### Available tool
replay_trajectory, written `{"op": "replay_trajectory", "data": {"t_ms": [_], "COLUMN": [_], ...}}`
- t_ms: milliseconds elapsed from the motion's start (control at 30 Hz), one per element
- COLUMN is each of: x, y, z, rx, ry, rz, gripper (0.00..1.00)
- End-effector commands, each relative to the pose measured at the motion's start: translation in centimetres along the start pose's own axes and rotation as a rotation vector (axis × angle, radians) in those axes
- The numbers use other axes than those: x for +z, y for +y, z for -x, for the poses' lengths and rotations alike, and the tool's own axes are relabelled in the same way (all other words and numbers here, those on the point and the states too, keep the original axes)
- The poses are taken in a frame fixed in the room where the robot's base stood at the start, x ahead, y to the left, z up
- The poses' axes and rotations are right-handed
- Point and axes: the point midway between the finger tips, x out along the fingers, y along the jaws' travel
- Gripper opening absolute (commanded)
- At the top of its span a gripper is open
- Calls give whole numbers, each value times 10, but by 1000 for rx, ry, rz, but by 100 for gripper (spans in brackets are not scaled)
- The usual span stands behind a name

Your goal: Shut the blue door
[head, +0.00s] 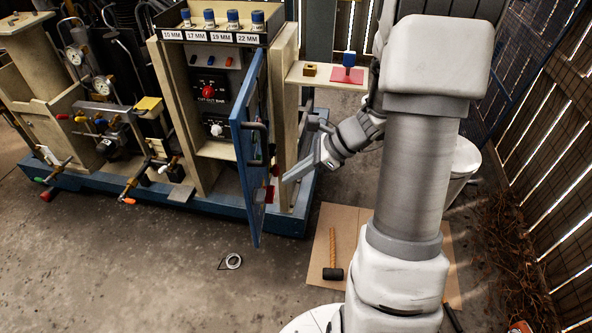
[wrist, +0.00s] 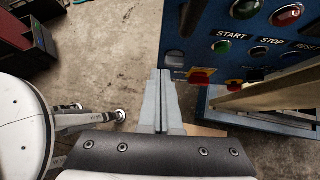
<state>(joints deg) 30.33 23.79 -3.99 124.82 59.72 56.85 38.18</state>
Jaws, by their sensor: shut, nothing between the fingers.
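The blue door (head: 249,150) of the compressor cabinet stands ajar, swung out towards the camera and seen nearly edge-on. A dark handle (head: 262,140) is on it, with red parts lower down near its edge. My gripper (head: 285,180) is shut and empty, just right of the door's lower part. In the wrist view a blue panel (wrist: 180,45) with START, STOP and RESET buttons, which looks like the door's outer face, lies beyond and right of my shut fingers (wrist: 163,73). A red knob (wrist: 200,77) is close to the fingertips; contact cannot be told.
The open cabinet shows a black switch panel (head: 208,90) inside. A small wooden shelf (head: 300,72) with a red pad (head: 346,76) is right of the door.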

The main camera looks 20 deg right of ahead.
Motion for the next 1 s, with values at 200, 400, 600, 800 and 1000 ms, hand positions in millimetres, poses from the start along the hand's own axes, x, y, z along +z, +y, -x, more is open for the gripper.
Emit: {"op": "replay_trajectory", "data": {"t_ms": [200, 400, 600, 800, 1000], "x": [-2, 17, 28, 29, 29], "y": [1, 1, 1, 0, 0], "z": [-52, -73, -82, -82, -82], "rx": [5, 2, 1, 0, 0], "ry": [-1, 1, 0, 0, 0], "rz": [2, 6, 4, 3, 3], "gripper": [0, 0, 0, 0, 0]}}
